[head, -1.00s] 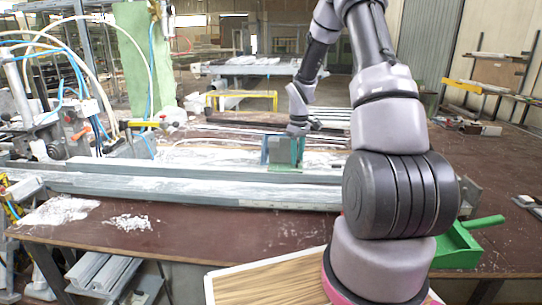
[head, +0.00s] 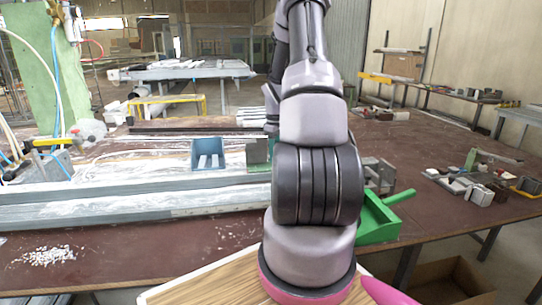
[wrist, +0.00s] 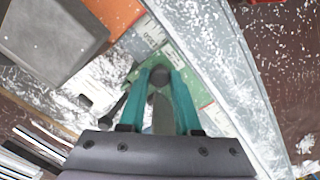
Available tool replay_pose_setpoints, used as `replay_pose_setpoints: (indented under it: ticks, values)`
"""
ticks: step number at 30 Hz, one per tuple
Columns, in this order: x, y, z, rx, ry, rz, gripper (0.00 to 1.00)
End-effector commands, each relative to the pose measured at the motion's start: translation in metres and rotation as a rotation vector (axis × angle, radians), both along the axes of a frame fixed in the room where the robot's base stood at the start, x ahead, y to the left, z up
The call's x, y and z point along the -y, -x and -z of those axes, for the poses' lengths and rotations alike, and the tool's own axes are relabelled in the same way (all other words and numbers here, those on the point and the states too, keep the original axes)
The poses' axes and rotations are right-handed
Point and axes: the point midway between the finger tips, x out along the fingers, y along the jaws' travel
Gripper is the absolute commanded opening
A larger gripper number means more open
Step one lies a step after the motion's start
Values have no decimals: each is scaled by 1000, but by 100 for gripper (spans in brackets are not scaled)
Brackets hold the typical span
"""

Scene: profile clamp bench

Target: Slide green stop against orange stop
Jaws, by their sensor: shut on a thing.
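The green stop (wrist: 187,72) shows in the wrist view as a green plate with a pale label, beside a long metal rail. My gripper (wrist: 160,76) is shut on the upright part of the green stop, between its teal fingers. In the head view a grey-green block (head: 257,152), apparently the green stop, stands behind the rail, partly covered by my arm. My gripper is hidden there. A grey block with orange below it, apparently the orange stop (wrist: 115,14), lies at the upper left of the wrist view, apart from the green plate. I cannot pick it out in the head view.
The metal rail (head: 120,204) runs along the bench. A blue box (head: 208,155) stands left of the grey-green block. White shavings (head: 48,256) lie on the front left. A green tray (head: 375,220) is right of my arm.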

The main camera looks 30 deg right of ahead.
Motion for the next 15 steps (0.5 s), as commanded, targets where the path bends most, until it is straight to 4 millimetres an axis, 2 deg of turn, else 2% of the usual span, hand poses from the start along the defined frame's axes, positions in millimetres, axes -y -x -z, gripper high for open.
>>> replay_pose_setpoints:
  ticks: [5, 6, 8, 9, 15]
  values:
    - [1, 0, 0, 0, 1, 1, 0]
    - [1, 0, 0, 0, 1, 1, 36]
    - [0, 0, 0, 0, 1, 1, 59]
    - [0, 0, 0, 0, 1, 1, 62]
    - [0, 0, 0, 1, 1, 0, 62]
